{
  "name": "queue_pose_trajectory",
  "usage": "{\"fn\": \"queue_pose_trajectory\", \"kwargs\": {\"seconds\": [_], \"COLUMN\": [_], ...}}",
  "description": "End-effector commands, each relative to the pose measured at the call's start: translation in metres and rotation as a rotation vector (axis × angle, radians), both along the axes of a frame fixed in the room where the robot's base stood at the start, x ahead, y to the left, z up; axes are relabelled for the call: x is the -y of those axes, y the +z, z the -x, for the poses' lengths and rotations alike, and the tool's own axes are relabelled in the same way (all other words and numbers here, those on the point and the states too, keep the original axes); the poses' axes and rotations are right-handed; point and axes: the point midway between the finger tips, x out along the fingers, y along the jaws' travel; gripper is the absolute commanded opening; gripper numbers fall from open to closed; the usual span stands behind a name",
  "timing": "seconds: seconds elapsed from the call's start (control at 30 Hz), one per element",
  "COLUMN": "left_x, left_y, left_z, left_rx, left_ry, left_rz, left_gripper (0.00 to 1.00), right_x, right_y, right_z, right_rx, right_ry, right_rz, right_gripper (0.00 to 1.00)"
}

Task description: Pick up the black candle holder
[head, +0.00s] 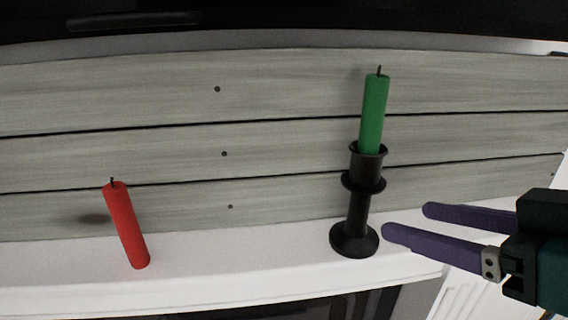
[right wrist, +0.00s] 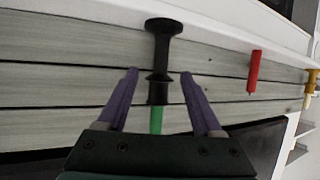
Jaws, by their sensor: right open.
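The black candle holder (head: 357,215) stands upright on the white mantel, right of the middle in the head view, with a green candle (head: 373,115) in its cup. My right gripper (head: 405,221) is open, just right of the holder's stem and base, its purple fingers pointing left toward it. In the right wrist view the black candle holder (right wrist: 160,50) appears upside down ahead of the spread fingers of my right gripper (right wrist: 160,72), in line with the gap between them. No contact is visible. My left gripper is not in view.
A red candle (head: 127,225) stands on the white mantel (head: 230,258) at the left, with clear room between it and the holder. Grey wood planks (head: 270,130) form the wall behind. A yellow object (right wrist: 311,85) shows at the right wrist view's right edge.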

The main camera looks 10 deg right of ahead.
Motion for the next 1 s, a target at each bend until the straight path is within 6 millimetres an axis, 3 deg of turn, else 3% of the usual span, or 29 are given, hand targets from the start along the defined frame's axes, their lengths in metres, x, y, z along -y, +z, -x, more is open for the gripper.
{"fn": "queue_pose_trajectory", "kwargs": {"seconds": [0.07, 0.8, 1.0], "left_x": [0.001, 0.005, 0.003], "left_y": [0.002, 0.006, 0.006], "left_z": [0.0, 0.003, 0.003], "left_rx": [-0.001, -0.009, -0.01], "left_ry": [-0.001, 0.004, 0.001], "left_rz": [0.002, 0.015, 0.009], "left_gripper": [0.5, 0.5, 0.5], "right_x": [0.0, -0.038, -0.04], "right_y": [0.005, -0.028, -0.031], "right_z": [-0.008, -0.081, -0.086], "right_rx": [0.021, 0.023, 0.024], "right_ry": [0.001, 0.002, 0.003], "right_rz": [-0.011, -0.012, -0.01], "right_gripper": [0.67, 0.67, 0.67]}}
